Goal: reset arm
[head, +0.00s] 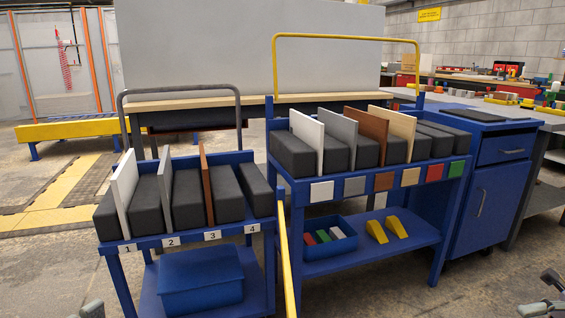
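My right gripper (543,296) shows only in part at the lower right edge; I cannot tell whether it is open or shut. A small grey piece of my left arm or gripper (92,309) shows at the bottom left; its fingers cannot be made out. Both are low and apart from the carts. The left cart (186,239) holds upright white (124,194), grey (165,180) and brown (207,182) boards between dark foam blocks. The right cart (461,185) holds white (306,138), grey (341,136), brown (369,132) and beige (395,126) boards.
A blue bin (200,283) sits under the left cart's top. A small blue tray (330,243) and yellow wedges (386,229) are on the right cart's shelf. A yellow bar (287,262) stands between the carts. A blue cabinet (491,205) is at right. Floor lies clear in front.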

